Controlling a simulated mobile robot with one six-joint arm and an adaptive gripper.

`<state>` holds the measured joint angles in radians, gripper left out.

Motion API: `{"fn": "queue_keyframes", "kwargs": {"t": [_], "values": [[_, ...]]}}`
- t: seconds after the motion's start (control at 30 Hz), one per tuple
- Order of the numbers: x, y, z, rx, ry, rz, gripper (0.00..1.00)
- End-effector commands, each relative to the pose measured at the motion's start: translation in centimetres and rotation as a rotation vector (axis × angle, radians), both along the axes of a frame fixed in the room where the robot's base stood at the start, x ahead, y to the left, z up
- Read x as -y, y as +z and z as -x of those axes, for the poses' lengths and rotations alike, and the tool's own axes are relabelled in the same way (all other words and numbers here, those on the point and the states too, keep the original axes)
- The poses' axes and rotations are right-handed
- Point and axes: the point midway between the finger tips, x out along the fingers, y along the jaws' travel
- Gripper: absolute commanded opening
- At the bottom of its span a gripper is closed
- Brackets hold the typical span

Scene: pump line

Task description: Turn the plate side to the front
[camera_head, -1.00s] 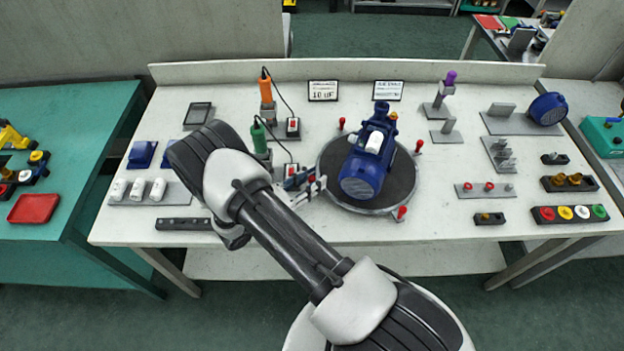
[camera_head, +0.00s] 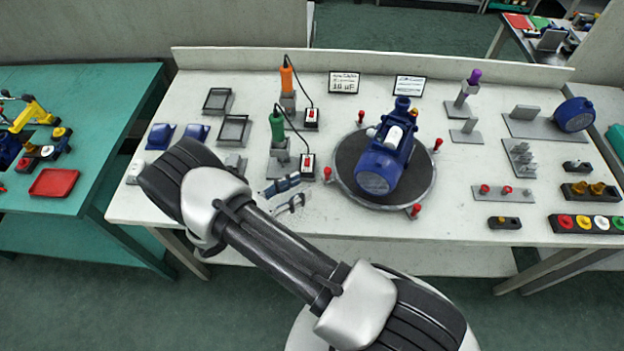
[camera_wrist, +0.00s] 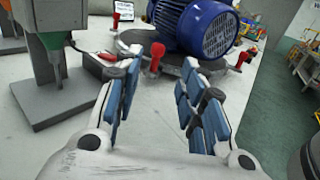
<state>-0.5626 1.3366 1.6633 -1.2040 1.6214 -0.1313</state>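The blue pump (camera_head: 386,165) with a white box on its upper side lies on the round dark turntable (camera_head: 345,190). Its ribbed round end faces the table's front, slightly left; the wrist view shows this end cover (camera_wrist: 207,30) close up. Red-knobbed pegs stand around the turntable rim; the nearest left one (camera_head: 327,173) also shows in the wrist view (camera_wrist: 157,54), beyond my fingertips. My gripper (camera_head: 287,193) is open and empty, just left of the turntable and apart from it. Its blue-padded fingers (camera_wrist: 163,72) are spread. I cannot tell which pump side is the plate side.
A green screwdriver (camera_head: 277,126) in its stand and a red-button switch box (camera_head: 308,163) stand just left of the turntable. An orange driver (camera_head: 287,77) stands behind. Trays and blue parts lie at left. Fixtures and the colored button strip (camera_head: 589,223) fill the right.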

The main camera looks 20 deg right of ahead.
Motion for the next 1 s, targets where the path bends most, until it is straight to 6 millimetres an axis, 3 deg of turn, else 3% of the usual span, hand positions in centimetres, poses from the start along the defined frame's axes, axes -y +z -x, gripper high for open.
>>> {"fn": "queue_keyframes", "kwargs": {"t": [0.2, 0.47, 0.83, 1.0], "values": [[-1.6, 0.0, 0.3, 0.0, 0.0, 0.0, 0.37], [-1.6, 0.0, 0.3, 0.0, 0.0, 0.0, 0.36], [-1.2, 0.4, 0.4, 0.008, -0.022, -0.014, 0.12], [1.9, 3.3, 1.7, 0.102, -0.233, -0.145, 0.0]]}}
